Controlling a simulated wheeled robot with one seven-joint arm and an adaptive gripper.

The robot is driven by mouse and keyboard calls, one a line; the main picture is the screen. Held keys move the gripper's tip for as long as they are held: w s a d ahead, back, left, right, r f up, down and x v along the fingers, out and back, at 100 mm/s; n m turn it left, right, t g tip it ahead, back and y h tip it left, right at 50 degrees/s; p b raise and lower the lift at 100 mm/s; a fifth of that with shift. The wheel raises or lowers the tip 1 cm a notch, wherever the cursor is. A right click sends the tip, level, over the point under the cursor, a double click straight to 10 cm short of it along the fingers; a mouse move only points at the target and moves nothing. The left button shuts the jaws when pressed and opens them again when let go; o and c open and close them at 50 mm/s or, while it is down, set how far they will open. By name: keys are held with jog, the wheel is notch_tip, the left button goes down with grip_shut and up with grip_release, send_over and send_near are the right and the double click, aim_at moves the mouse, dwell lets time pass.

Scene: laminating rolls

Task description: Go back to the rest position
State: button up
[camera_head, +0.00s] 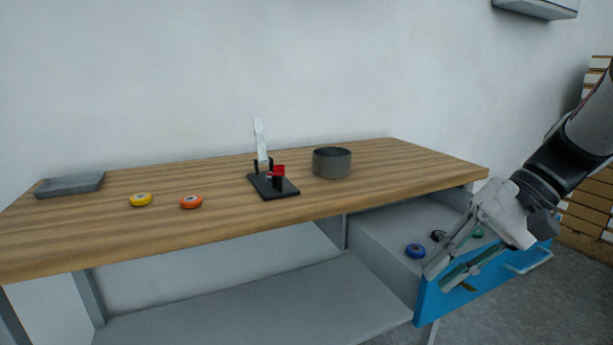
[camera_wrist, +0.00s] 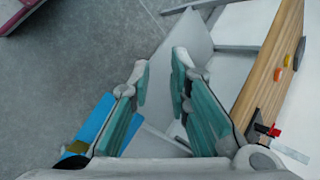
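My gripper (camera_head: 440,276) is at the right of the head view, in front of and over the open drawer with the blue front (camera_head: 434,302). In the wrist view my gripper (camera_wrist: 160,75) has its two fingers apart with nothing between them. The drawer front also shows in the wrist view (camera_wrist: 92,130), left of the fingers. A blue roll (camera_head: 415,251) lies in the drawer, with a black roll (camera_head: 438,236) and a green roll (camera_head: 477,234) near it, partly hidden by my gripper.
The wooden table (camera_head: 225,222) holds a yellow roll (camera_head: 141,200), an orange roll (camera_head: 191,202), a black stand with a red part (camera_head: 278,171), a round grey container (camera_head: 332,163) and a grey tray (camera_head: 70,185). A slatted wooden stack (camera_head: 590,205) stands at the far right.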

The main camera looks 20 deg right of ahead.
jog(key=s+a+n+g+h, duration=0.3)
jog(key=s+a, duration=0.2)
jog(key=a, duration=0.5)
jog(key=s+a+f+n+t+h, duration=0.1)
jog(key=s+a+f+n+h, duration=0.3)
jog(key=s, duration=0.5)
notch_tip(320, 180, up, 28)
jog(key=d+t+p, duration=0.1)
jog(key=t+p, duration=0.2)
jog(key=p, duration=2.4)
jog(key=shift+w+d+r+t+h, duration=0.15)
jog(key=shift+r+t+h, duration=0.1)
jog(key=shift+t+h, duration=0.15)
